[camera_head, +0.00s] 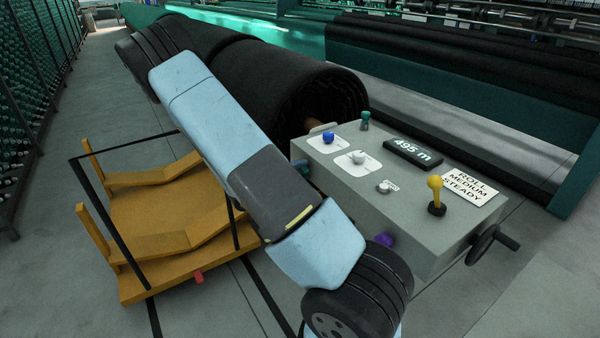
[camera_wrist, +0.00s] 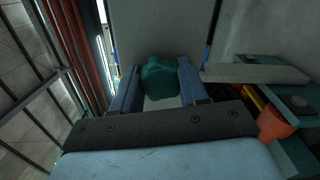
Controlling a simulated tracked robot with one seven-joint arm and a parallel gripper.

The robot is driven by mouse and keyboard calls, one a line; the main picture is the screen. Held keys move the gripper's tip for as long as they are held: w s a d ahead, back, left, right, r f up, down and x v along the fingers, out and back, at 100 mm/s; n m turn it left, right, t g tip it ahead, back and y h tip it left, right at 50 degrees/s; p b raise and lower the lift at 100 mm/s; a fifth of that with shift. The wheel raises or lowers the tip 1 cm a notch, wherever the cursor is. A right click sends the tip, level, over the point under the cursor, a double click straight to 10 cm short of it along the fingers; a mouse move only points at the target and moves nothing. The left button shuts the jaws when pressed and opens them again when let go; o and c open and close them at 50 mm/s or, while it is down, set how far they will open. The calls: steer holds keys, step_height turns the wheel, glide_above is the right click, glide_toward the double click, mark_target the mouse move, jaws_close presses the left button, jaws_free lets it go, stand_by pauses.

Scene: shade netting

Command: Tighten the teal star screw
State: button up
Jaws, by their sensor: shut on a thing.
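In the wrist view a dark teal knob, the teal star screw (camera_wrist: 160,80), sits between the two blue fingers of my gripper (camera_wrist: 156,82). The gripper is shut on it. A plain grey surface (camera_wrist: 150,30) lies just behind the screw. The gripper does not show in the head view, where my arm covers part of the scene. A small teal knob (camera_head: 365,121) stands at the back edge of the grey console (camera_head: 420,235) there. I cannot tell whether it is the same piece.
The console bears a blue knob (camera_head: 328,138), a white knob (camera_head: 358,157), a yellow-topped lever (camera_head: 435,190) and a "495 m" display (camera_head: 413,154). A hand crank (camera_head: 490,243) sticks out at its right. A yellow cart (camera_head: 165,225) and a large black roll (camera_head: 285,80) stand left and behind.

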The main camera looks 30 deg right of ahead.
steer(key=o, duration=0.7)
steer(key=shift+s+f, duration=0.2)
steer(key=shift+s, duration=0.05)
steer(key=o, duration=0.4)
steer(key=shift+r, duration=0.1)
steer(key=shift+c, duration=0.2)
steer(key=shift+w, duration=0.1)
steer(key=shift+a, duration=0.15)
steer(key=a, duration=1.3)
steer(key=shift+s+a, duration=0.25)
steer(key=shift+a, duration=0.05)
steer(key=s+a+r+m+t+y, duration=0.1)
steer(key=s+a+r+t+y, duration=0.1)
steer(key=s+r+y, duration=0.7)
steer(key=s+a+r+m+t+y, duration=0.1)
steer(key=s+a+r+t+y, duration=0.2)
steer(key=s+r+y, duration=0.6)
steer(key=s+r, duration=0.6)
steer(key=r, duration=0.6)
steer(key=shift+s+r+m, duration=0.35)
steer(key=shift+m, duration=0.05)
